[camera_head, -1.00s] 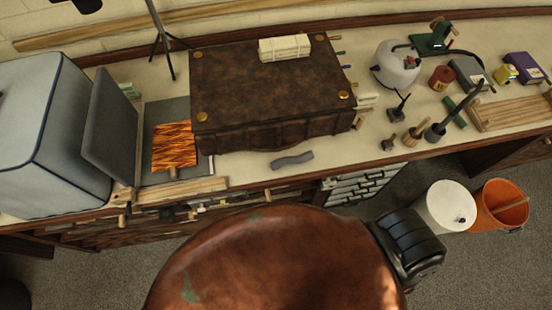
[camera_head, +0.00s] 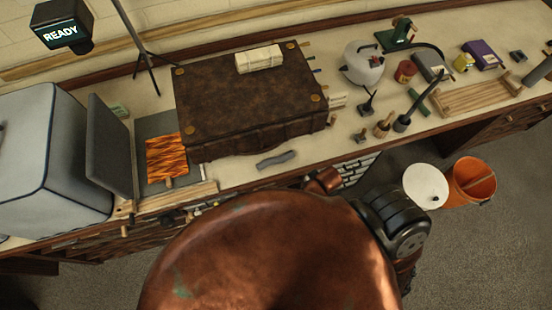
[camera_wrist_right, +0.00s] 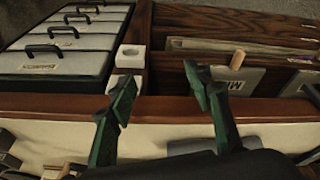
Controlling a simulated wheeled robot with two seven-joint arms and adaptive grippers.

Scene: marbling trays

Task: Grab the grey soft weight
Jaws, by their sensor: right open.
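The grey soft weight (camera_head: 276,159) is a small wavy bar. It lies on the counter in front of the large dark brown book-like case, close to the counter's front edge. My right gripper shows in the right wrist view (camera_wrist_right: 161,88), with its green fingers apart and nothing between the tips. The fingers are over the counter's front edge. A dark grey shape (camera_wrist_right: 200,146) lies on the counter near the right finger and looks like the weight, partly hidden. My left gripper is in neither view.
The brown case (camera_head: 245,98) stands right behind the weight. Tools and a white kettle (camera_head: 363,62) stand to its right. A wooden strip (camera_head: 178,197) lies to the left. My copper-coloured parts cover the lower middle.

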